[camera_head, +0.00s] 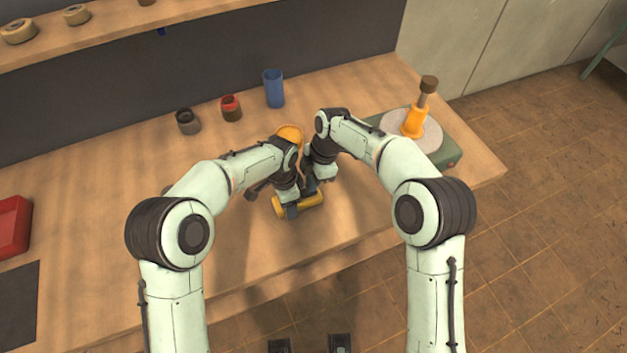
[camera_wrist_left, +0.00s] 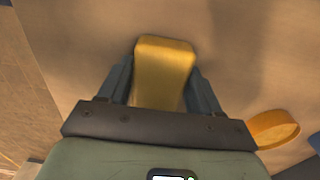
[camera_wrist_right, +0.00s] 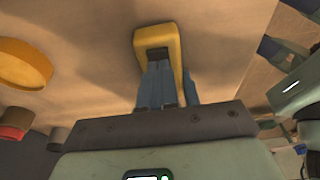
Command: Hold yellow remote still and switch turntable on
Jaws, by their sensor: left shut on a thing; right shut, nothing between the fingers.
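The yellow remote (camera_head: 312,201) lies on the wooden workbench near its front middle. My left gripper (camera_head: 290,209) is shut on it; in the left wrist view the remote (camera_wrist_left: 163,75) sits between the two fingers. My right gripper (camera_head: 311,188) is shut with nothing between its fingers, just over the remote. In the right wrist view its fingertips (camera_wrist_right: 156,66) are at a dark recess on the remote (camera_wrist_right: 173,38); whether they touch I cannot tell. The turntable (camera_head: 447,152) stands at the bench's right end, a pale disc on a green base, partly hidden by my right arm.
An orange tool with a brown top (camera_head: 416,118) stands on the turntable disc. A round orange thing (camera_head: 291,134) is behind my left wrist. A blue cup (camera_head: 273,89), red tin (camera_head: 231,108) and dark cup (camera_head: 187,121) stand at the back. A red box (camera_head: 12,228) is far left.

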